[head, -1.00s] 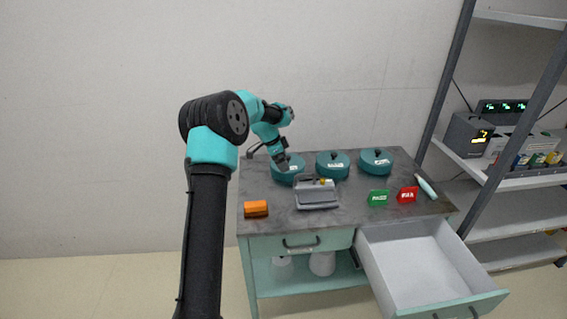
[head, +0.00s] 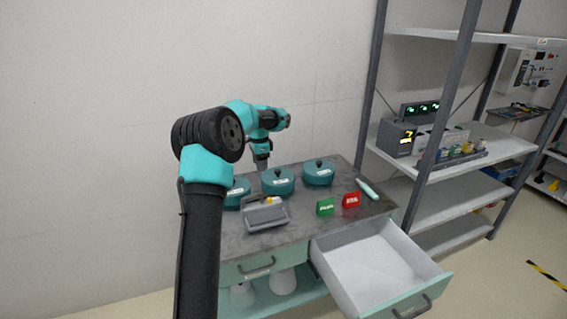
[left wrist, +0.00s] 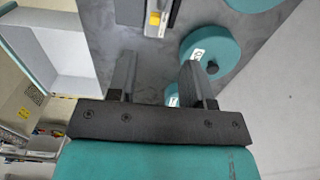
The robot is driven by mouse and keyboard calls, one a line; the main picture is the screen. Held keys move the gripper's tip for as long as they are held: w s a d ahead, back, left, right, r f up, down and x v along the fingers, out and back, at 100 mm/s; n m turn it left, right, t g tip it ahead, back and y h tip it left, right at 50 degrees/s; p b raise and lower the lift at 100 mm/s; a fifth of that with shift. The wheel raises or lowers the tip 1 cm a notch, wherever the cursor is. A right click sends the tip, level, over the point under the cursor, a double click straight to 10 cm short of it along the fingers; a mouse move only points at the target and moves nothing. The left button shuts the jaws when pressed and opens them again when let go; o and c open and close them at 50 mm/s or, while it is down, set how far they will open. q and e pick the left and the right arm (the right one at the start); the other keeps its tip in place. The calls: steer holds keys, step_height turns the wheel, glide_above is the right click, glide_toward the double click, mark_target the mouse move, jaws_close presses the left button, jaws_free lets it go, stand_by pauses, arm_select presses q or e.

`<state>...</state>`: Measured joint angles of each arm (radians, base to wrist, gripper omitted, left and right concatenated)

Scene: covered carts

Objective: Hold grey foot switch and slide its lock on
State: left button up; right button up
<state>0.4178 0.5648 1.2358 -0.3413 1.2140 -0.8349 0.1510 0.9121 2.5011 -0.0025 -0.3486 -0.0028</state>
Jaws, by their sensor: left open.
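The grey foot switch (head: 266,217) lies on the dark top of the cart, near its middle, with a small yellow part (head: 270,201) at its back edge. My left gripper (head: 262,166) is above the cart behind the foot switch, apart from it, near the gap between the left and middle teal pots. In the left wrist view its two fingers (left wrist: 158,64) are spread with nothing between them. The foot switch (left wrist: 136,10) is partly cut off at the top of that view, its yellow part (left wrist: 155,18) showing. My right gripper is not in view.
Teal lidded pots (head: 278,182) stand along the cart's back. A green sign (head: 326,207), a red sign (head: 351,200) and a pale teal tool (head: 367,189) lie to the right. An open drawer (head: 372,262) juts out in front. A shelf rack (head: 480,155) stands at right.

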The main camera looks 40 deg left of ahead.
mark_target(261, 204)
arm_select(q)
steer(key=shift+s+a, duration=0.15)
step_height(261, 204, down, 17)
steer(key=shift+f, duration=0.2)
stand_by(0.8)
jaws_close()
stand_by(0.4)
stand_by(1.1)
